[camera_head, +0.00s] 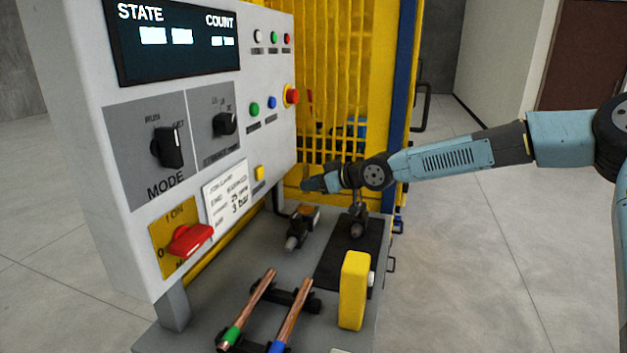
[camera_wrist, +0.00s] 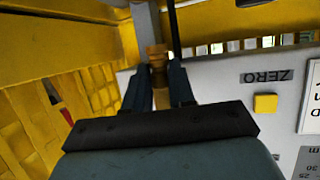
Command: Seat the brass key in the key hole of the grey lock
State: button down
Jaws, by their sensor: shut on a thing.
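My gripper (camera_head: 318,183) reaches in from the right, over the far part of the machine bench, close to the yellow guard. In the wrist view my gripper (camera_wrist: 160,82) has its two dark fingers on either side of the brass key (camera_wrist: 157,58) and is shut on it. The key's far end meets or overlaps a grey upright part in the picture; I cannot tell whether they touch. I cannot make out the grey lock or its key hole for sure. The key does not show clearly in the head view.
The white control panel (camera_head: 205,110) stands left of my gripper. The yellow mesh guard (camera_head: 345,60) is behind. Two copper tubes (camera_head: 291,314) lie in front on the bench, with a yellow block (camera_head: 353,290) to their right. A dark clamp-like fixture (camera_head: 300,228) stands below my gripper.

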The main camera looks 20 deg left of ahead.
aim_at(312, 212)
jog(key=shift+f, duration=2.2)
jog(key=shift+s+f, duration=0.1)
jog(key=shift+f, duration=1.1)
jog(key=c, duration=0.9)
grip_release()
jog(key=shift+f, duration=0.1)
jog(key=shift+o, duration=0.2)
jog(key=shift+s, duration=0.1)
jog(key=v, duration=1.3)
jog(key=shift+w+d+r, duration=0.2)
jog(key=shift+w+d, duration=0.05)
jog(key=shift+d, duration=0.15)
